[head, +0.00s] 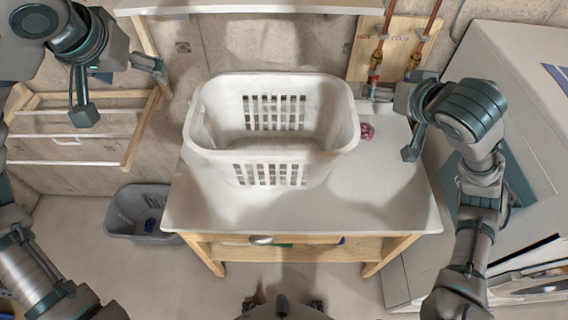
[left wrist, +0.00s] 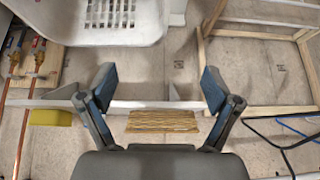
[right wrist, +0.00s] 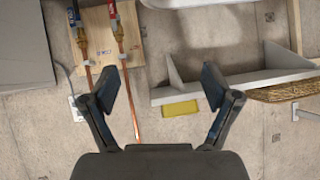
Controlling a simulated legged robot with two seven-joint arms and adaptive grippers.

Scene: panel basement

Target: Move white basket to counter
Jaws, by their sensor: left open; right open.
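The white basket (head: 272,160), a plastic laundry basket with slotted sides, sits upright on the white counter (head: 390,205), towards its back left. The basket looks empty. My left gripper (head: 118,90) is open and empty, left of the basket and apart from it. The basket's slotted side (left wrist: 110,22) also shows at the top of the left wrist view, beyond the open left fingers (left wrist: 158,86). My right gripper (head: 392,122) is open and empty, right of the basket and apart from it. The right wrist view shows its open fingers (right wrist: 159,88) with nothing between them.
A small pink item (head: 367,131) lies on the counter just right of the basket. A shelf (head: 250,7) runs along the wall above. Hot and cold pipes (head: 378,55) are at back right. A grey bin (head: 130,222) stands on the floor at left. A large white appliance (head: 520,100) stands right.

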